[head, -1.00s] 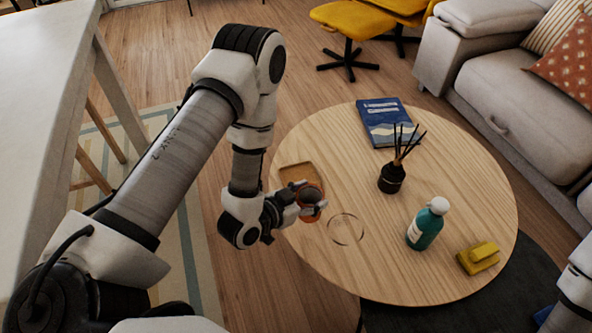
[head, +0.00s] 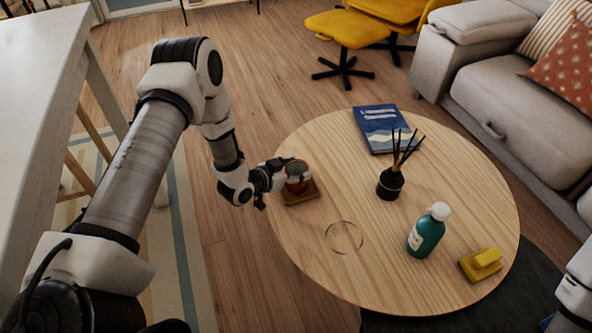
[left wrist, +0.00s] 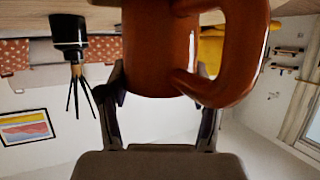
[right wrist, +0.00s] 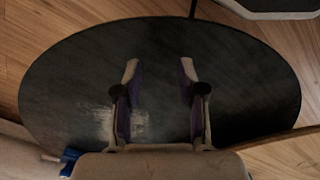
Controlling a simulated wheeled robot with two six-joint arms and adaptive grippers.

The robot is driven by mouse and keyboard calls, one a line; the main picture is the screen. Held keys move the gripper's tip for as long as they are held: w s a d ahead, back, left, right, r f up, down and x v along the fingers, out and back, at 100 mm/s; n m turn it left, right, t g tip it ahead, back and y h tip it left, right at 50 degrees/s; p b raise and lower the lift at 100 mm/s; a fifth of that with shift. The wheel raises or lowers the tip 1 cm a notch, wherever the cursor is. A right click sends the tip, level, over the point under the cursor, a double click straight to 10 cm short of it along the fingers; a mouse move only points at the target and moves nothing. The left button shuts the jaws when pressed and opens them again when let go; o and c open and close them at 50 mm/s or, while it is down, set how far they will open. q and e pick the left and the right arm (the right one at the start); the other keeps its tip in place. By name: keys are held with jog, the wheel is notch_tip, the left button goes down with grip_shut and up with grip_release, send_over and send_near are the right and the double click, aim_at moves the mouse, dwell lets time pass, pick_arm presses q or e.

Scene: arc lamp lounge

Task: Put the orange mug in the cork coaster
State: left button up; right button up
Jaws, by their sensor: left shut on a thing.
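The orange mug (head: 296,175) is held upright in my left gripper (head: 284,178) at the left side of the round table. It fills the upper middle of the left wrist view (left wrist: 195,50), its handle toward the right, between the fingers (left wrist: 160,105). My right gripper (right wrist: 160,95) is open and empty in the right wrist view, over a dark round rug.
On the round table (head: 400,275) are a blue book (head: 386,129), a black reed diffuser (head: 391,183), a teal bottle (head: 427,231) and a yellow object (head: 481,264). A thin ring (head: 344,237) lies on the bare wood near the mug. A grey sofa (head: 505,95) stands at right.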

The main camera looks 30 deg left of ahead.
pick_arm(q)
jog(key=shift+r, duration=0.1)
jog(key=o, duration=1.4)
